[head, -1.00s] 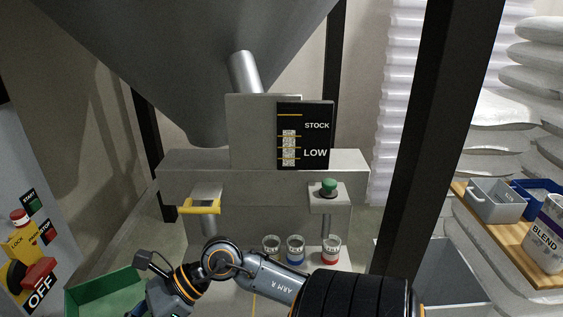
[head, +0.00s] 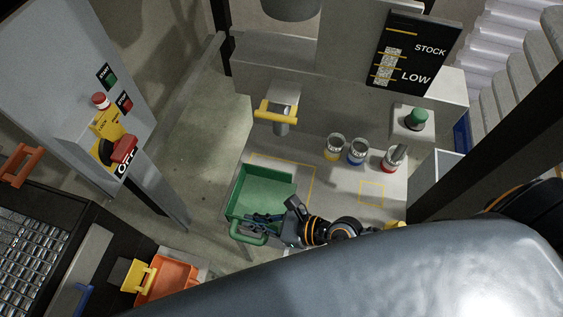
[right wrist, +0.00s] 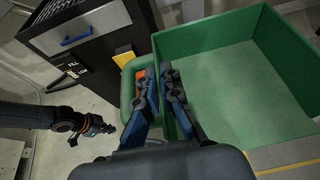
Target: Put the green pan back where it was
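The green pan (head: 262,190) is an open square tray with a loop handle at its near left side. In the head view it overlaps the left part of a yellow outline (head: 314,178) on the pale surface. My right gripper (head: 262,217) is at the pan's handle-side wall. In the right wrist view my right gripper (right wrist: 160,68) has its fingertips close together on either side of the wall of the pan (right wrist: 235,85). The pan is empty. My left gripper (right wrist: 98,126) shows small in the right wrist view, away from the pan; its fingers are too small to judge.
A machine with a yellow handle (head: 276,112) and green button (head: 416,118) stands behind. Several banded cups (head: 357,152) stand right of the pan. A switch panel (head: 117,135) is at left. An orange bin (head: 172,277) is at lower left. Floor behind the pan is clear.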

